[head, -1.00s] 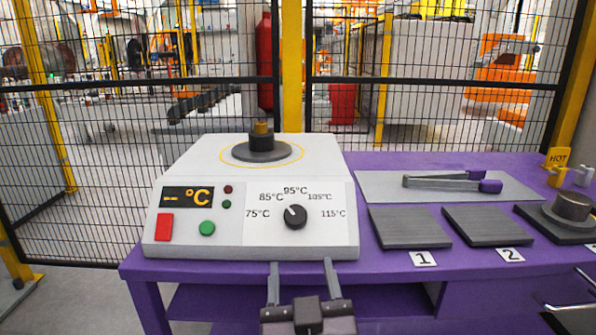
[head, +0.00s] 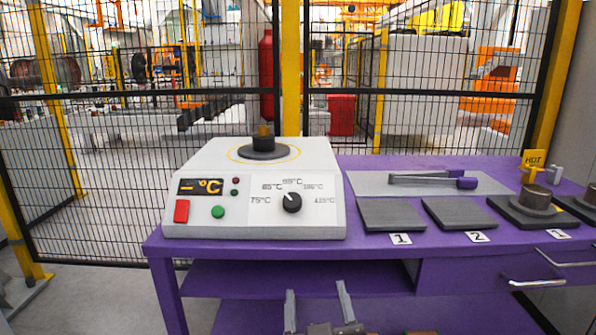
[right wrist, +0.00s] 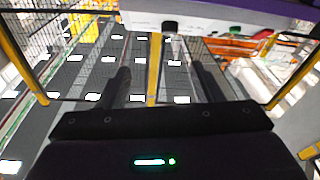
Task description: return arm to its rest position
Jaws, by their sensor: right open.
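My right gripper (head: 318,308) is low at the bottom of the head view, in front of the purple table (head: 290,248) and below its top edge. Its two fingers are apart with nothing between them. In the right wrist view the fingers (right wrist: 162,85) are also spread and empty. The white heater unit (head: 255,190) with its dial and buttons stands on the table, above and beyond the gripper, not touched by it. My left gripper does not show.
Two dark plates numbered 1 (head: 391,215) and 2 (head: 459,213) lie on the table, with purple-ended tongs (head: 433,180) behind them. A metal cylinder (head: 536,197) sits on a dark plate at right. Drawer handles (head: 538,283) stick out in front. A mesh fence (head: 95,165) stands behind.

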